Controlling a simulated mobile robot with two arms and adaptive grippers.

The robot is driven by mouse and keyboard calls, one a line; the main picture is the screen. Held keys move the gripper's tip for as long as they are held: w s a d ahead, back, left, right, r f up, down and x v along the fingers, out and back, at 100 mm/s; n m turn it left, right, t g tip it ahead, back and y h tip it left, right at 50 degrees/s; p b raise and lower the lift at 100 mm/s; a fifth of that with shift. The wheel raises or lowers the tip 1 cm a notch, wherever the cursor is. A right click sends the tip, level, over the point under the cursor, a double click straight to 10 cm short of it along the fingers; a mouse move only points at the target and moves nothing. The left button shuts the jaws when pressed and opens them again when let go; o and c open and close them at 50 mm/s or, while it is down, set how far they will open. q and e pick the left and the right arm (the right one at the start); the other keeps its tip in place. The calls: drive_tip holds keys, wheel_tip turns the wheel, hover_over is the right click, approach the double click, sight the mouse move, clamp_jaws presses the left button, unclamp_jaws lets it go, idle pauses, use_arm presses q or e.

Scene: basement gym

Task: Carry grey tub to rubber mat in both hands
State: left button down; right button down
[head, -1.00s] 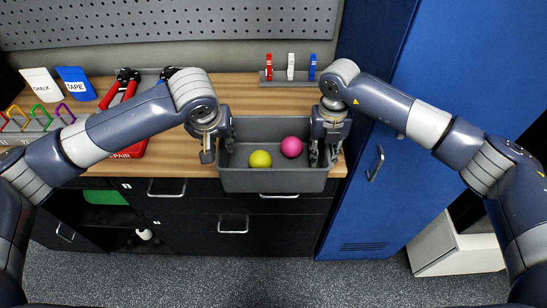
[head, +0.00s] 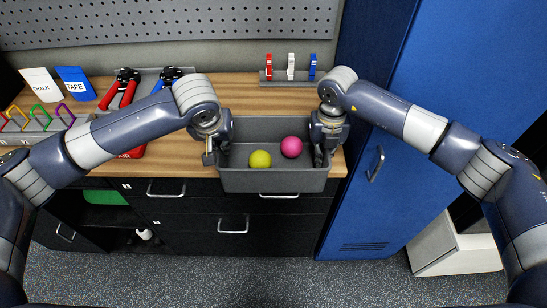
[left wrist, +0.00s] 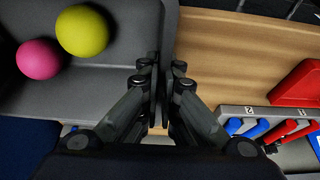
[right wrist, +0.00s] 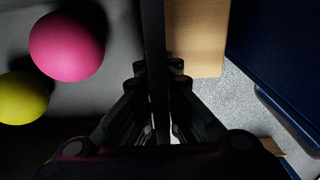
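The grey tub (head: 275,181) sits at the front edge of the wooden worktop, holding a yellow ball (head: 260,159) and a pink ball (head: 291,147). My left gripper (head: 211,156) is at its left wall; in the left wrist view the fingers (left wrist: 160,85) are closed around that wall (left wrist: 167,35). My right gripper (head: 322,156) is at its right wall; in the right wrist view the fingers (right wrist: 158,75) pinch the wall (right wrist: 152,25) from both sides. The tub looks level. I cannot make out a rubber mat in these views.
A rack with red, white and blue clips (head: 290,74) stands behind the tub. Red-handled and blue-handled tools (head: 122,88), chalk and tape packets (head: 75,82) and carabiners lie left. Black drawers (head: 234,225) are below, a blue locker (head: 375,200) to the right.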

use_arm(q)
drive_tip(key=shift+w+r, duration=0.1)
drive_tip(key=shift+r, duration=0.1)
use_arm(e)
drive_tip(key=shift+r, duration=0.2)
